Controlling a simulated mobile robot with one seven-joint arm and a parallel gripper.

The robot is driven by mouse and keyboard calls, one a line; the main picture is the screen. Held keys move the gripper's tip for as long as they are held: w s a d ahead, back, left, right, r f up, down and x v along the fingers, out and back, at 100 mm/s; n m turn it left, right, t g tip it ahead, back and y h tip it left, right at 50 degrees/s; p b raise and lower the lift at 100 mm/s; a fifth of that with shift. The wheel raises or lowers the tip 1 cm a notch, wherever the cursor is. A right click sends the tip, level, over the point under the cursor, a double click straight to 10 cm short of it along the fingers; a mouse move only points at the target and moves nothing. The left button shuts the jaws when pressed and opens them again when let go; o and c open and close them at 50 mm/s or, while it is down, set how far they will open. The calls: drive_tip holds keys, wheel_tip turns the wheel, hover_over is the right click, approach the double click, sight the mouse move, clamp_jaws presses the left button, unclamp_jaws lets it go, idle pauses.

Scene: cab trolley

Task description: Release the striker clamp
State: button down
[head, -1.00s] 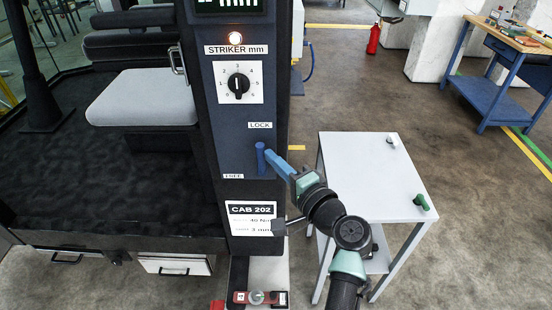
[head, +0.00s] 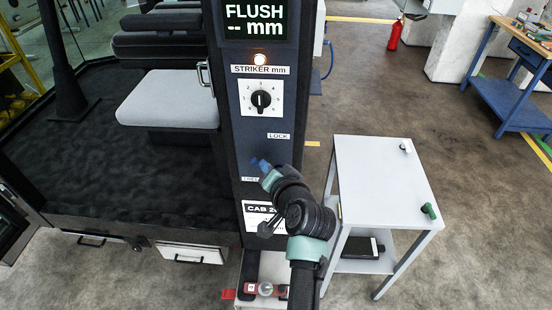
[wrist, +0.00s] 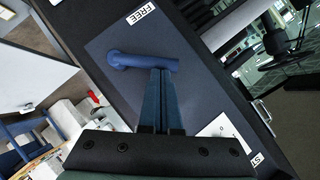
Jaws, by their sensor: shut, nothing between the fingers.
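The blue striker clamp lever (head: 254,161) is on the dark post panel, between the LOCK label (head: 278,136) and the FREE label (head: 250,179). My gripper hides part of it in the head view. In the wrist view the lever (wrist: 140,60) shows as a blue bar with a rounded end, near the FREE label (wrist: 141,14). My gripper (head: 264,166) is at the lever; in the wrist view its shut fingers (wrist: 161,73) have their tips right against or just beside the bar, with nothing between them. I cannot tell whether they touch.
Above are the striker dial (head: 261,98), a lit lamp (head: 260,60) and a display (head: 254,22) reading FLUSH -- mm. A white trolley (head: 375,180) stands at right, with a green-handled item (head: 430,210) on top. A grey seat (head: 168,98) is left.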

drive_tip(key=a+f+n+h, duration=0.1)
drive_tip(key=a+n+h, duration=0.1)
drive_tip(key=a+f+n+h+p, duration=0.1)
drive_tip(key=f+n+h, duration=0.1)
drive_tip(key=shift+a+f+g+h, duration=0.25)
drive_tip(key=shift+a+g+h, duration=0.15)
drive_tip(key=shift+a, duration=0.1)
idle(0.4)
idle(0.4)
drive_tip(key=w+r+v, duration=0.1)
drive_tip(key=r+v, duration=0.1)
drive_tip(key=v, duration=1)
drive_tip(key=shift+r+p, duration=0.3)
drive_tip(key=shift+p, duration=0.15)
drive_tip(key=shift+s+a, duration=0.1)
